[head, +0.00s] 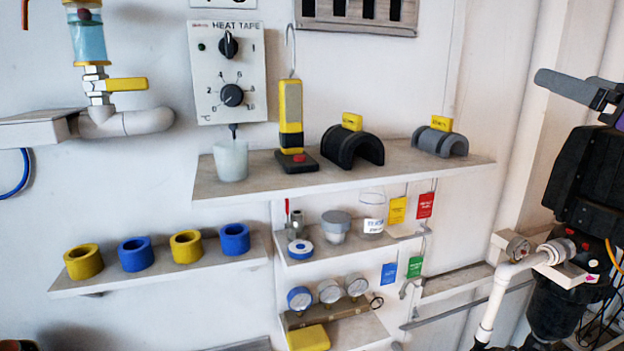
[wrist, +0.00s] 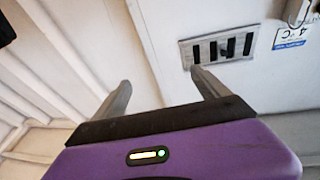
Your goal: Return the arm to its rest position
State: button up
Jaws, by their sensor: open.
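My gripper (wrist: 160,80) shows in the wrist view with its two grey fingers spread wide apart and nothing between them. Its purple body fills the bottom of that view. Beyond the fingers are white wall panels and a slotted grey vent plate (wrist: 218,48). In the head view, part of my gripper (head: 577,89) enters at the upper right edge, with a grey finger pointing left. The rest of it is cut off by the frame edge. It is clear of the shelves and touches no object that I can see.
The upper shelf (head: 440,170) holds a white cup (head: 230,160), a yellow-and-black tool (head: 291,125) and two arched blocks. The lower left shelf (head: 160,275) holds yellow and blue rings.

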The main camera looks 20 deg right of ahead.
jog(key=s+a+f+m+h+b, duration=0.1)
jog(key=s+a+f+m+h, duration=0.15)
jog(key=f, duration=0.75)
jog(key=s+a+f+m+h, duration=0.15)
jog(key=a+f, duration=0.25)
jog(key=f, duration=0.6)
jog(key=s+a+f+m+h+b, duration=0.1)
jog(key=a+f+m+h, duration=0.15)
jog(key=f, duration=0.75)
jog(key=s+a+f+n+g+y+b, duration=0.1)
jog(key=s+a+f+n+g+y, duration=0.2)
jog(key=s+a+f, duration=0.7)
jog(key=s+a+f+n+g+y, duration=0.2)
jog(key=s+a+f+n+y, duration=0.3)
jog(key=s+a+f, duration=0.6)
jog(key=s+f+y, duration=0.1)
jog(key=s+f, duration=0.1)
jog(key=s, duration=0.3)
jog(key=shift+s+a+f+g+b, duration=0.15)
jog(key=shift+s+f+g+b, duration=0.1)
jog(key=shift+f+g+b, duration=0.15)
